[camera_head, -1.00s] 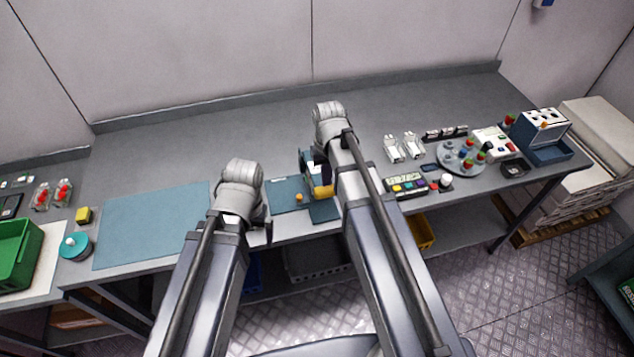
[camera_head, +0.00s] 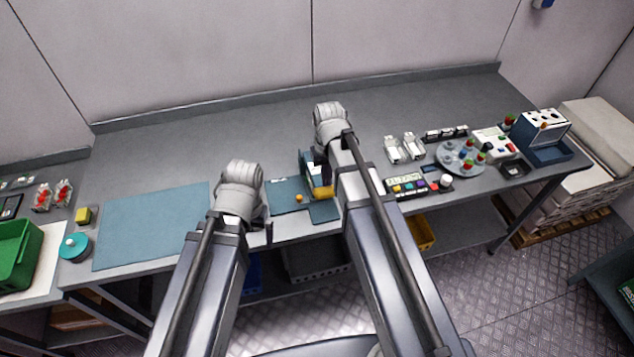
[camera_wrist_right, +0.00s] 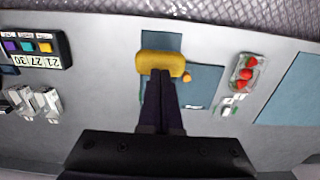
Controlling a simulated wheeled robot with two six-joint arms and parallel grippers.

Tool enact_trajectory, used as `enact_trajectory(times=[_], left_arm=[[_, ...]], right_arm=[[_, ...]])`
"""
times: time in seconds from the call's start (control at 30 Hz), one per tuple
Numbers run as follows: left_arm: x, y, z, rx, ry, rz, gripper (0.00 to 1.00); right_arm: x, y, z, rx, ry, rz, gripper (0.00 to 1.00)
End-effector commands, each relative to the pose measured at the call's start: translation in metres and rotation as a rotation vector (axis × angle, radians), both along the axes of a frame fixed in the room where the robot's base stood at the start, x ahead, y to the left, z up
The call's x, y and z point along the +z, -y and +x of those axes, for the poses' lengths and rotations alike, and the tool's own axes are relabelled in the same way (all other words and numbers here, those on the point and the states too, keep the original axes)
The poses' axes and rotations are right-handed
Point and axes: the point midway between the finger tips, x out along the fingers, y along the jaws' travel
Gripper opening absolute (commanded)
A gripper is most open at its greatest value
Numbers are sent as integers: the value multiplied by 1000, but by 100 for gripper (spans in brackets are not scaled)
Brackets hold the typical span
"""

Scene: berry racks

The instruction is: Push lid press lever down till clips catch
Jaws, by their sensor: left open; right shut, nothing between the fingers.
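The lid press (camera_head: 306,165) is a blue stand on the bench with a yellow lever bar (camera_head: 321,192) at its front. In the right wrist view the yellow bar (camera_wrist_right: 163,64) lies across the tips of my right gripper (camera_wrist_right: 162,78). That gripper is shut and empty; its tips overlap the bar, but I cannot tell whether they touch. In the head view my right gripper (camera_head: 326,174) is partly hidden by its own arm. My left gripper (camera_head: 262,226) is open near the bench's front edge, left of the press. The clips cannot be made out.
A clear punnet of strawberries (camera_wrist_right: 247,73) sits beside the press in the wrist view. A small orange knob (camera_head: 299,198) is left of the lever. A button panel (camera_head: 405,185) and white clips-like parts (camera_head: 404,148) stand right. A blue mat (camera_head: 150,225) lies left.

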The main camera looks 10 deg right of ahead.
Motion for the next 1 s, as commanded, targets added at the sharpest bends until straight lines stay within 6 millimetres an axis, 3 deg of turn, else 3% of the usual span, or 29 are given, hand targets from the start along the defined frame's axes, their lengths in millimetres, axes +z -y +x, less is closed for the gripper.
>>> enact_trajectory(times=[0.6, 1.0], left_arm=[[-1, 0, 0, 0, 0, 0, 100], [-11, 0, 0, -2, 0, 0, 100]], right_arm=[[-1, 0, 0, 0, 0, 0, 0], [-11, 0, 0, 0, 0, 0, 0]])
